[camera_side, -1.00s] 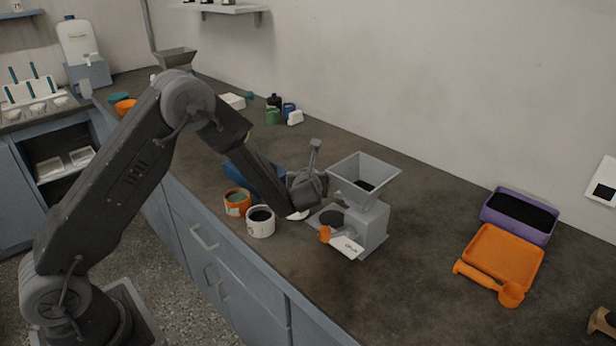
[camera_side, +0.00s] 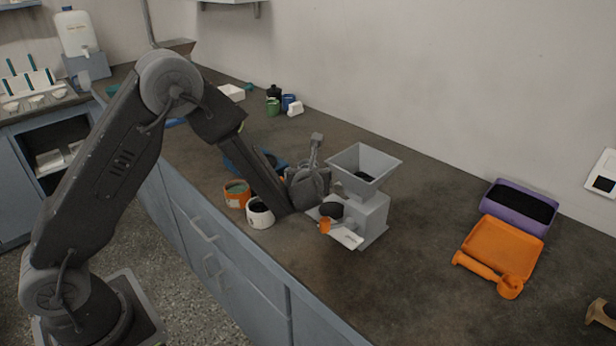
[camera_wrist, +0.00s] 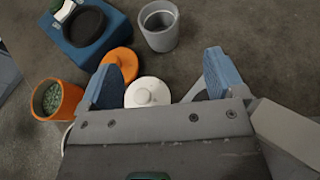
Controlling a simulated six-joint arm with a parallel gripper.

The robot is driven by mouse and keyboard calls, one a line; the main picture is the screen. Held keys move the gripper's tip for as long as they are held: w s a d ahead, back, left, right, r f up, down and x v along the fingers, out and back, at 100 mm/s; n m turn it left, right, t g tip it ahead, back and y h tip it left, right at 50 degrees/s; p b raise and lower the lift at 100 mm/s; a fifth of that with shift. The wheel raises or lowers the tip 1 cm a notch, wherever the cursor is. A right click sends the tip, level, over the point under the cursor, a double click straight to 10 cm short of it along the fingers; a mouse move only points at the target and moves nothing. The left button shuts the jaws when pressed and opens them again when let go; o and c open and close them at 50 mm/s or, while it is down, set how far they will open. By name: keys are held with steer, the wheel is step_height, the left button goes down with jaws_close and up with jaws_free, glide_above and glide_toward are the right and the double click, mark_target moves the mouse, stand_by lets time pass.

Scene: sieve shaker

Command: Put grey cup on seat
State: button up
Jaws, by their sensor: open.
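The grey cup (camera_wrist: 158,27) stands upright and empty in the wrist view, at the top centre, just beyond my fingertips. My gripper (camera_wrist: 162,64) is open, its two blue fingers apart with nothing held between them. In the side view my gripper (camera_side: 306,188) is low over the counter, left of a grey hopper machine (camera_side: 368,214). A dark round pad (camera_side: 331,209) lies on that machine's base. A blue block (camera_wrist: 97,38) with a black round top is up-left of the fingers in the wrist view. I cannot tell which of these is the seat. The arm hides much of the cup area in the side view.
An orange cup with green contents (camera_wrist: 57,100), an orange lid (camera_wrist: 121,63) and a white lid (camera_wrist: 147,93) lie close to the fingers. A white cup (camera_side: 260,213) is beside my forearm.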

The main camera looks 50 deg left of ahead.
mark_target(308, 164)
steer(key=x, duration=1.1)
steer(key=shift+w+a, duration=0.25)
steer(key=shift+a, duration=0.1)
steer(key=c, duration=1.1)
